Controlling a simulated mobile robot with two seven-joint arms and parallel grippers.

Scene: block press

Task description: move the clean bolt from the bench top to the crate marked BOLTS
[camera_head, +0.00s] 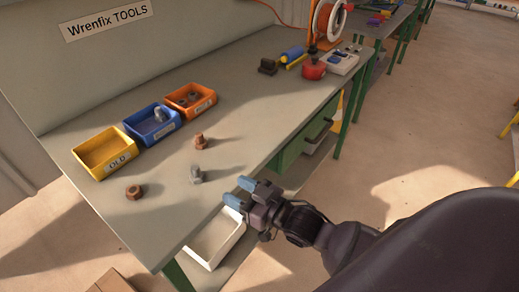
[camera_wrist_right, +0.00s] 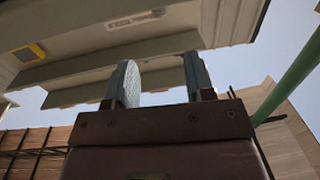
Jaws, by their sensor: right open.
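A clean grey bolt (camera_head: 196,174) stands on the bench top (camera_head: 240,130) near its front edge. My right gripper (camera_head: 239,192) is open and empty, just right of the bolt and apart from it, by the bench's front edge. A blue crate (camera_head: 146,135) with a grey piece in it stands between an orange crate (camera_head: 204,107) and a yellow crate (camera_head: 97,172). The yellow label reads OLD; the blue and orange labels are too small to read surely. The right wrist view shows the open fingers (camera_wrist_right: 160,85) but no bolt. My left gripper is out of view.
A rusty bolt (camera_head: 199,140) stands behind the clean one, and a rusty nut (camera_head: 134,192) lies near the yellow crate. A red container (camera_head: 313,70) and tools sit at the bench's far end. A white bin (camera_head: 212,240) is below the front edge.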

